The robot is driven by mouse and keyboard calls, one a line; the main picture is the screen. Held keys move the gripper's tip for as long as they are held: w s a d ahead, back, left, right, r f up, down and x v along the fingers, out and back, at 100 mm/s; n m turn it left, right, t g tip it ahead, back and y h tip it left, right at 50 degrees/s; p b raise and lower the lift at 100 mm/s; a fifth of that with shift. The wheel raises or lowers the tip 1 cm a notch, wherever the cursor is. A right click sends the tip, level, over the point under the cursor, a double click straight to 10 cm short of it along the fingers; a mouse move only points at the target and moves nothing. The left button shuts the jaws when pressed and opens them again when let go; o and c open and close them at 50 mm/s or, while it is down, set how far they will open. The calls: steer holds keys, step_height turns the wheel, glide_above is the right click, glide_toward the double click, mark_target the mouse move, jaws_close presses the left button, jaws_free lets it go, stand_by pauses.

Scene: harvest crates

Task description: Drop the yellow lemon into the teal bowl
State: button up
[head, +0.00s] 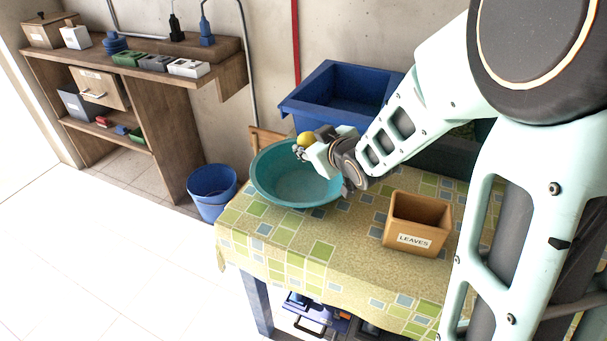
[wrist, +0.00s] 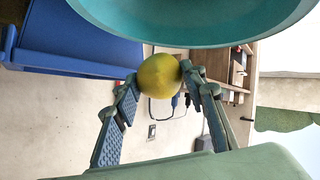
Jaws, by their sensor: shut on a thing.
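The yellow lemon (head: 305,139) is held at the tip of my gripper (head: 308,147), near the far side of the teal bowl (head: 276,200). The bowl stands on the cloth-covered table at its far left corner. In the wrist view the lemon (wrist: 159,76) sits between the two fingers of my gripper (wrist: 160,82), which are shut on it. The bowl's rim (wrist: 200,38) shows along the top of that view. In the head view the gripper hides part of the bowl's right rim. The lemon's exact height above the bowl cannot be told.
A tan box marked LEAVES (head: 415,226) stands on the patterned tablecloth (head: 300,250), right of the bowl. A blue crate (head: 340,93) is behind the bowl. A blue bucket (head: 212,190) is on the floor at left. A wooden workbench (head: 150,75) stands by the wall.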

steer(key=shift+f+b, duration=2.25)
steer(key=shift+f, duration=0.7)
steer(key=o, duration=1.3)
steer(key=shift+c, duration=0.2)
steer(key=shift+s, duration=0.1)
steer(key=v, duration=0.7)
steer(key=shift+s+d, duration=0.15)
steer(key=shift+r, duration=0.15)
